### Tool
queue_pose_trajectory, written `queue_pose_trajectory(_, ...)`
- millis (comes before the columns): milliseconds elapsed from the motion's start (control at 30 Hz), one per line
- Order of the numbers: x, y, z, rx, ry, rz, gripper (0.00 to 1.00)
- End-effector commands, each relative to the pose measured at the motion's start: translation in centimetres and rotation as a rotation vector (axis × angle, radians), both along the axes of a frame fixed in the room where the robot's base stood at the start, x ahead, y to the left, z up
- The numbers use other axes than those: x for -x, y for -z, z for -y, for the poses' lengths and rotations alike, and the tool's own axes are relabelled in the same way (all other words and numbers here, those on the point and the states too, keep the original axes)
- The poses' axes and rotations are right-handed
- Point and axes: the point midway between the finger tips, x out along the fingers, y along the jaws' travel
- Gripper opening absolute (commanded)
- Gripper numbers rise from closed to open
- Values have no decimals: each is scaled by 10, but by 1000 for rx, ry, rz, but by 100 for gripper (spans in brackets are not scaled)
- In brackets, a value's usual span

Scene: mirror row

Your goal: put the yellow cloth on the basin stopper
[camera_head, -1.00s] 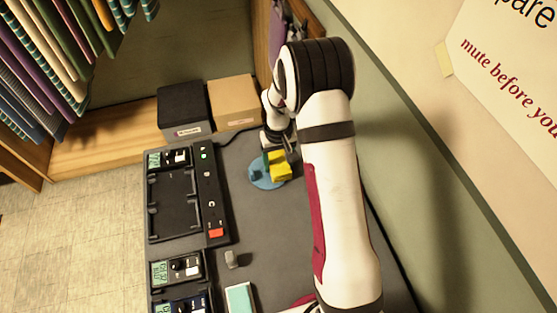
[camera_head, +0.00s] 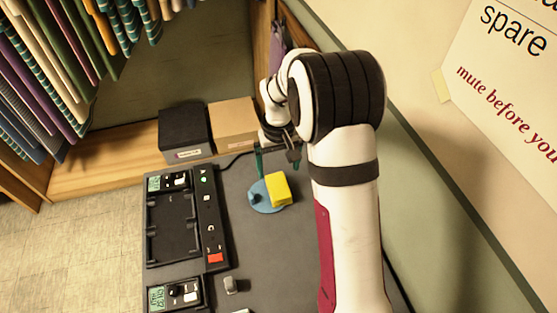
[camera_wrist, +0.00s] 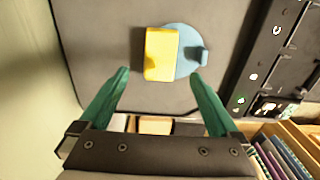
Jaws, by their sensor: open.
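The yellow cloth (camera_head: 278,189) is a small folded block. It rests partly on the round blue basin stopper (camera_head: 262,203), covering its right side in the head view, and overhangs its edge. In the wrist view the yellow cloth (camera_wrist: 160,54) covers the left part of the blue stopper (camera_wrist: 191,62), whose raised knob stays bare beside it. My gripper (camera_wrist: 158,78) is open and empty, its green fingers apart and clear of the cloth. In the head view my gripper (camera_head: 274,158) is behind the cloth, partly hidden by my arm.
A black charger rack (camera_head: 174,225) with a control strip (camera_head: 209,218) lies left of the stopper. A small grey object (camera_head: 231,285) is nearer the front. A black box (camera_head: 184,133) and a cardboard box (camera_head: 234,124) stand at the back. The grey tabletop around the stopper is clear.

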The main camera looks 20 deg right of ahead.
Motion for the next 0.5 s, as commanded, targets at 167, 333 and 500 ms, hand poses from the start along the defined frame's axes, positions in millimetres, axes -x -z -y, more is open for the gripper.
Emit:
queue_pose_trajectory(167,0,-29,0,0,0,1,97)
queue_pose_trajectory(333,4,-38,-1,-3,8,0,97)
queue_pose_trajectory(500,83,-99,-23,-43,148,-2,97)
